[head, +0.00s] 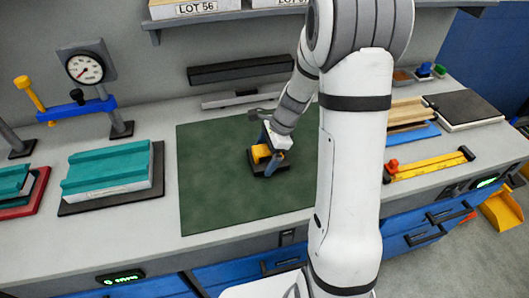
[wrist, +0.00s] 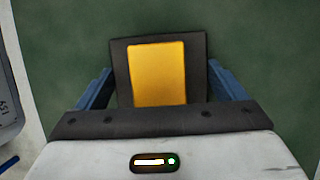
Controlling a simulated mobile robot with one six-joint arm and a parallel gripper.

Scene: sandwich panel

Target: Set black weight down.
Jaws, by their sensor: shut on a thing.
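The black weight (head: 281,167) has a dark base with a yellow block on top. It is at the green mat (head: 215,190), right of the mat's middle in the head view.
A teal panel on a dark pad (head: 110,172) lies left of the mat. A dial gauge (head: 86,68) stands behind it. Wooden strips (head: 408,112) and a yellow level-like tool (head: 430,163) lie to the right. The green mat around the weight is clear.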

